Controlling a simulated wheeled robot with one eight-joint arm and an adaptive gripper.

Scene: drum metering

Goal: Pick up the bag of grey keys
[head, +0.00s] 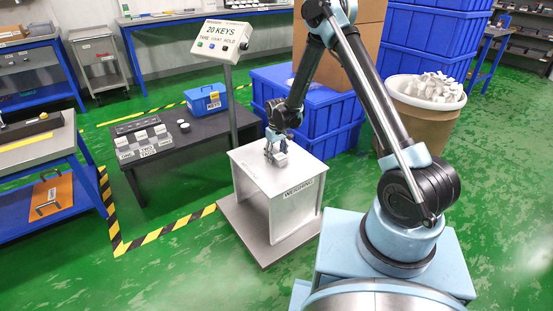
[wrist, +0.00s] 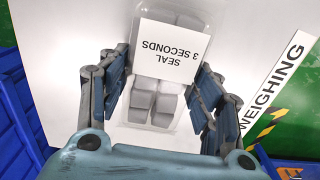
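The bag of grey keys (wrist: 155,103) is a clear packet with several grey key caps inside. It bears a white label (wrist: 169,47) reading "SEAL 3 SECONDS", upside down in the wrist view. It is on the white top of the weighing stand (head: 283,193). My gripper (wrist: 165,62) is open, with its blue-grey fingers on the left and right of the bag and small gaps visible. In the head view my gripper (head: 276,150) points down over the stand's top, and the bag is small and partly hidden there.
A dark low table (head: 184,150) with labelled pads and a blue box (head: 206,99) is at left. Blue crates (head: 332,110) and a bin of pale pieces (head: 425,112) stand behind and right.

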